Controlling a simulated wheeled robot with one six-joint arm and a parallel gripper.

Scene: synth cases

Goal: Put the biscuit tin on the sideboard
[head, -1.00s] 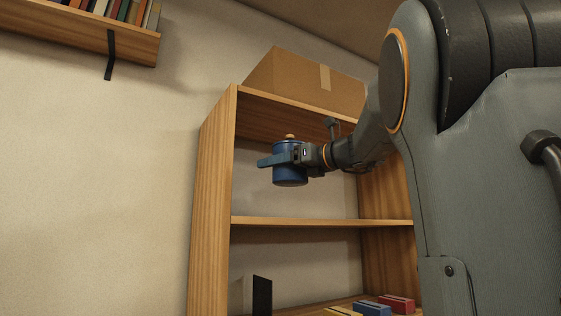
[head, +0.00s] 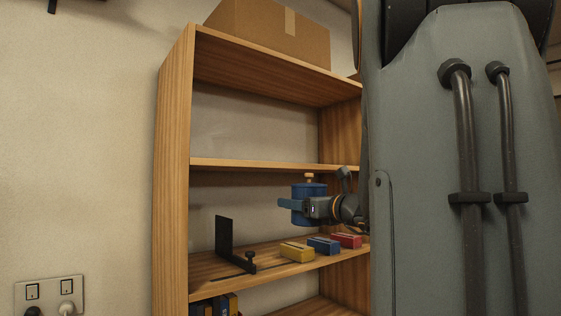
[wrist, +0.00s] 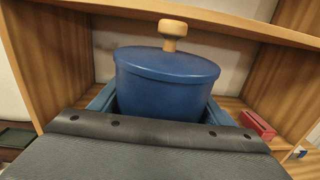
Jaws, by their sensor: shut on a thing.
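The biscuit tin is a dark blue cylinder with a lid and a pale wooden knob (head: 309,190). It is upright. My gripper (head: 292,205) is shut on it, with blue fingers around its sides. In the head view the tin appears in front of the compartment below the middle shelf, above small boxes. In the wrist view the tin (wrist: 165,85) fills the middle, its lower part hidden by my gripper's dark body. A finger shows at each side of it. I cannot make out a sideboard for certain in these frames.
A wooden shelf unit (head: 173,180) stands against the wall with a cardboard box (head: 270,32) on top. One shelf holds a black bookend (head: 224,240) and yellow (head: 297,252), blue (head: 323,245) and red (head: 346,241) boxes. My arm hides the right side. Wall sockets (head: 50,296) are lower left.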

